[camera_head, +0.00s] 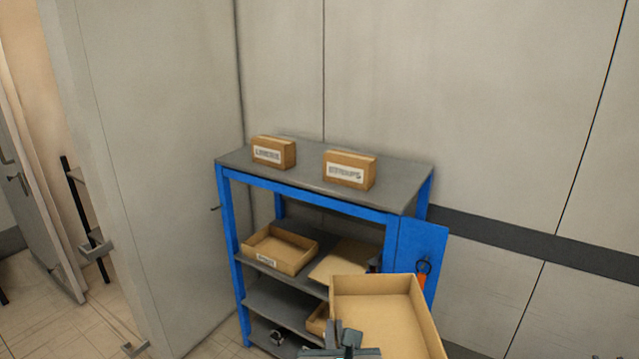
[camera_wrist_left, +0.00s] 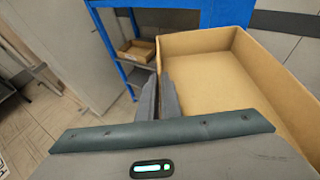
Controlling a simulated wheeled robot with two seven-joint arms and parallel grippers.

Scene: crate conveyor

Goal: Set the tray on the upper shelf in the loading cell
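The tray (camera_head: 374,288) is an empty, open cardboard box with low walls, at the bottom right of the head view. It also fills the right of the left wrist view (camera_wrist_left: 198,41). My left gripper (camera_head: 342,334) is at its left wall. In the left wrist view the fingers (camera_wrist_left: 161,97) straddle that wall, one inside and one outside, and look closed on it. The blue-framed shelf unit (camera_head: 229,225) stands behind the tray, with a grey top board (camera_head: 312,184) and lower grey boards. My right gripper is not in view.
Two labelled cardboard boxes stand on the top board, left (camera_head: 273,152) and right (camera_head: 349,170). Below it are another open tray (camera_head: 283,248) and a flat cardboard piece (camera_head: 342,262). A blue side panel (camera_head: 430,247) is on the right. A doorway is at far left.

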